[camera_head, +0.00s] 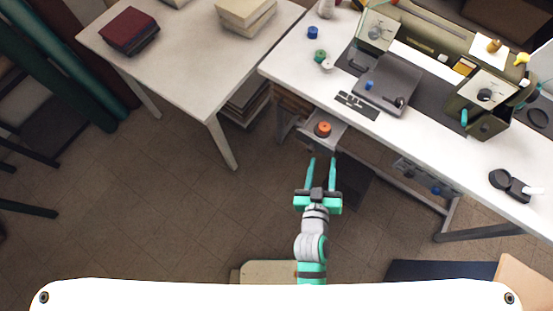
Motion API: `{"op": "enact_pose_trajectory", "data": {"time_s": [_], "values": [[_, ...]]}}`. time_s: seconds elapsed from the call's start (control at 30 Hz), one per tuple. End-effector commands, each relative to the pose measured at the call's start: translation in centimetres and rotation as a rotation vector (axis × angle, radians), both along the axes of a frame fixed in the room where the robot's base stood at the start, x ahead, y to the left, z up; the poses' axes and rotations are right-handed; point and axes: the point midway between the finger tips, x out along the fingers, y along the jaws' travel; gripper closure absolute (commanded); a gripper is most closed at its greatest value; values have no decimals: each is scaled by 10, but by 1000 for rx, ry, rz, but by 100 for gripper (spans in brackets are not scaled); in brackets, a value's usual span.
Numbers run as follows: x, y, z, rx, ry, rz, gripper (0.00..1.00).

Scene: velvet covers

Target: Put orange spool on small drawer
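The orange spool (322,128) stands on the small open drawer (327,142), which sticks out from under the white workbench. A dark hole shows in the spool's top. My gripper (322,162) is in the lower middle of the view with its two teal fingers spread apart. Nothing shows between them. The fingertips point toward the drawer and are apart from the spool in the picture. How high the fingers are relative to the drawer I cannot tell.
The workbench (440,137) carries a machine (485,90), a grey plate (385,85), a blue spool (313,33) and a green spool (320,56). A second white table (190,60) with books stands at upper left. Brown floor (180,200) is open at left.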

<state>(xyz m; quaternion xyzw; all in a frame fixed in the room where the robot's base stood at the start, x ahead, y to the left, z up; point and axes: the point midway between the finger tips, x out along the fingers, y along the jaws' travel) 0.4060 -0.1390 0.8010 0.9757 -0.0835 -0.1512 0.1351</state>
Motion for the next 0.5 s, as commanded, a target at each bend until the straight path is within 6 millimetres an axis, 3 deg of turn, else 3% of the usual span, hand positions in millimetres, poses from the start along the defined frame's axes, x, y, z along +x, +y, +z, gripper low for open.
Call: {"op": "enact_pose_trajectory", "data": {"time_s": [0.03, 0.3, 0.5], "values": [[-21, 14, -2, 16, 9, 31, 61], [-110, 88, 17, 140, -8, 142, 61], [-156, 125, 48, 236, -44, 148, 61]]}}
